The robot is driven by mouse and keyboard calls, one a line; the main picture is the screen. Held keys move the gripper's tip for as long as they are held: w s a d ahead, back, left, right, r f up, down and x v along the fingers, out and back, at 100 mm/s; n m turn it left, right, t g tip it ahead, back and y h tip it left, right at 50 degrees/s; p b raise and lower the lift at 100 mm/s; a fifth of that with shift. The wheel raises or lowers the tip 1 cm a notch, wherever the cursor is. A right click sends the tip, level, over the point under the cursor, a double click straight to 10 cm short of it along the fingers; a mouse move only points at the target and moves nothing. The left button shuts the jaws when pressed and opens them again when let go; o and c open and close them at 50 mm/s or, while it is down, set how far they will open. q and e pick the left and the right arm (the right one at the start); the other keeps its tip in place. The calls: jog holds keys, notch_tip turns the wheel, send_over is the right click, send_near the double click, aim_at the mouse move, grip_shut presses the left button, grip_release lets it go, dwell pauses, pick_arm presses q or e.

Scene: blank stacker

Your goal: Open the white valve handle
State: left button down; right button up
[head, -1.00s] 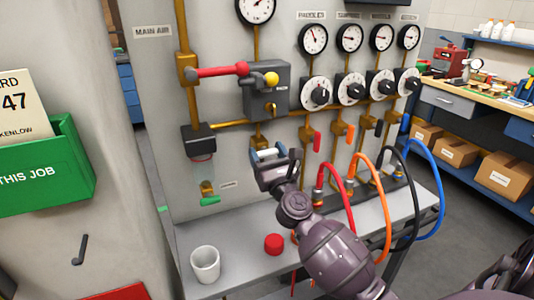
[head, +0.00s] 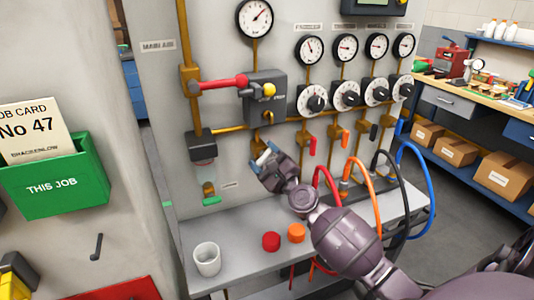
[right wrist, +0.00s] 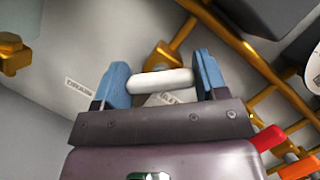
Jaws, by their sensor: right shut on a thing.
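The white valve handle (right wrist: 160,82) shows in the right wrist view as a short rounded bar between two blue fingers. My right gripper (right wrist: 162,80) is shut on it, with a finger at each end of the bar. In the head view my right gripper (head: 266,155) is tilted, in front of the grey panel and below the grey box with the yellow knob. It hides most of the handle there. My left gripper is in neither view.
A red lever (head: 222,83) sits above left, and red, orange, black and blue hoses (head: 362,190) loop close to the right. On the shelf below (head: 232,238) stand a white cup (head: 206,260), a red cap (head: 271,241) and an orange cap (head: 296,232).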

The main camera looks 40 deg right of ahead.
jog(key=shift+r+n+y, duration=0.25)
jog(key=shift+n+y, duration=0.05)
jog(key=shift+n, duration=0.4)
jog(key=shift+n+g+p, duration=0.3)
jog(key=shift+n+p, duration=0.2)
jog(key=shift+p, duration=0.1)
jog(key=n+g+p, duration=0.1)
jog(key=n+p, duration=0.1)
jog(key=n, duration=0.1)
jog(key=n+g+y+p, duration=0.1)
jog(key=n+p, duration=0.2)
jog(key=shift+f+y, duration=0.1)
jog(key=shift+y, duration=0.2)
jog(key=shift+f+n+g+p, duration=0.1)
jog(key=shift+n+g+p, duration=0.2)
jog(key=shift+n+p, duration=0.3)
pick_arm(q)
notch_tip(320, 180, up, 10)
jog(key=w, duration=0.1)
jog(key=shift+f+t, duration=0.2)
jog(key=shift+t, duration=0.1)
pick_arm(e)
jog(key=shift+f+n+p, duration=0.15)
jog(key=shift+n+p, duration=0.2)
jog(key=shift+n, duration=0.05)
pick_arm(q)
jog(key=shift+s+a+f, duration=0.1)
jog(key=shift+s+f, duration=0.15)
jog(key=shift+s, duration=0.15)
